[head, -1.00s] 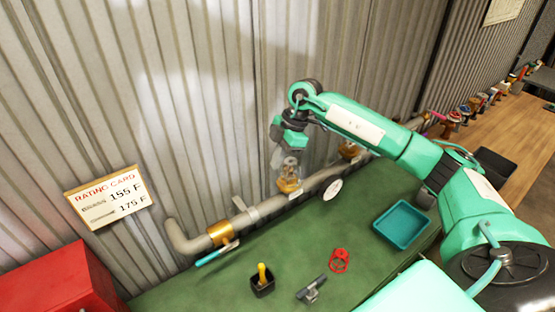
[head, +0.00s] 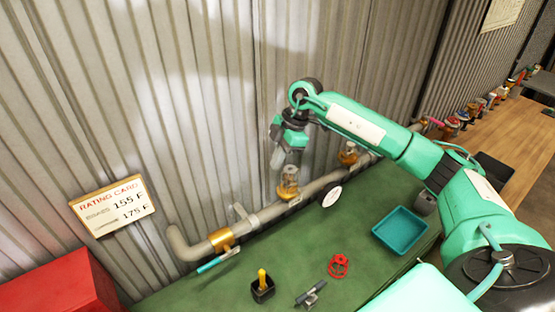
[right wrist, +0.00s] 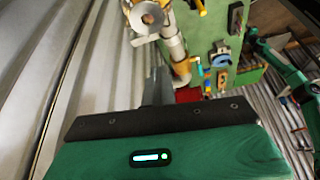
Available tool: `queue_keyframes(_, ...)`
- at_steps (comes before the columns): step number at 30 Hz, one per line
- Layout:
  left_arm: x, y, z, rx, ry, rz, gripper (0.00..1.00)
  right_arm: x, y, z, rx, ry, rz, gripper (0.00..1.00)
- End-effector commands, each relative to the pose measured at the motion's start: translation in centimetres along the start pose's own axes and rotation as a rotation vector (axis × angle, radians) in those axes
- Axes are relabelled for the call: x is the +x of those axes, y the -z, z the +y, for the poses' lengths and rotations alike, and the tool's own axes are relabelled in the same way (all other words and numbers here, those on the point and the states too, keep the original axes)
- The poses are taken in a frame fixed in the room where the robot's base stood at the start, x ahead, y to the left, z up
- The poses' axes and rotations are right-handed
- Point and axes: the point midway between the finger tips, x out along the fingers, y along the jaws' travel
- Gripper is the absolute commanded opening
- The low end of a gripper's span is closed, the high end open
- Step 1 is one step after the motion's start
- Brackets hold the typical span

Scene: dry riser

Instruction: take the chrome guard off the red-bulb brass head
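A brass head (head: 289,178) stands upright on the grey pipe in the head view, with a pale metal cage-like shape around its top. Its bulb colour is too small to tell. A second brass head (head: 348,154) stands farther right on the pipe, partly behind my right arm. My right gripper (head: 277,158) is just above and left of the nearer head, apart from it. In the right wrist view its fingers (right wrist: 157,86) are close together, with nothing seen between them. A silvery round head (right wrist: 147,18) shows beyond them. My left gripper is not in view.
The pipe (head: 268,212) runs along the corrugated wall. The green bench holds a teal tray (head: 400,230), a red ring-shaped part (head: 338,266), a black cup (head: 263,288) with a yellow-handled tool and a dark tool (head: 311,294). A rating card (head: 114,205) hangs left.

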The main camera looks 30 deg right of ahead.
Motion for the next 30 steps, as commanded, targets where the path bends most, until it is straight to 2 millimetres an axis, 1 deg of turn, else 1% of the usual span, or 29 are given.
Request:
queue_keyframes(9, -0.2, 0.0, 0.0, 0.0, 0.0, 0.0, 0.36, -0.2, 0.1, 0.0, 0.0, 0.0, 0.0, 0.0)
queue_keyframes(10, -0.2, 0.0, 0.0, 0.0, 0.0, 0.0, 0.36, -0.2, 0.1, 0.0, 0.0, 0.0, 0.0, 0.02)
queue_keyframes(13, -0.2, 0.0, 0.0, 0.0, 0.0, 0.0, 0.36, -0.2, 0.1, 0.0, 0.0, 0.0, 0.0, 0.21)
queue_keyframes(14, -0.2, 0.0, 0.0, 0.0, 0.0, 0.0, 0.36, -0.2, 0.1, 0.0, 0.0, 0.0, 0.0, 0.23)
queue_keyframes(24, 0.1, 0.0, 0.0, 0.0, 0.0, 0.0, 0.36, -0.5, 0.0, 0.0, 0.0, -0.001, 0.0, 0.23)
queue_keyframes(26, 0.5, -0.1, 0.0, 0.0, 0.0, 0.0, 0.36, -0.9, 0.0, 0.1, 0.0, -0.001, 0.0, 0.23)
queue_keyframes(29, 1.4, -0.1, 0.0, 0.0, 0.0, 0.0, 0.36, -2.3, -0.1, 0.1, -0.001, -0.004, 0.0, 0.23)
queue_keyframes(30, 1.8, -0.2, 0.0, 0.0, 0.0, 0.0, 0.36, -3.1, -0.1, 0.1, -0.002, -0.006, 0.001, 0.23)
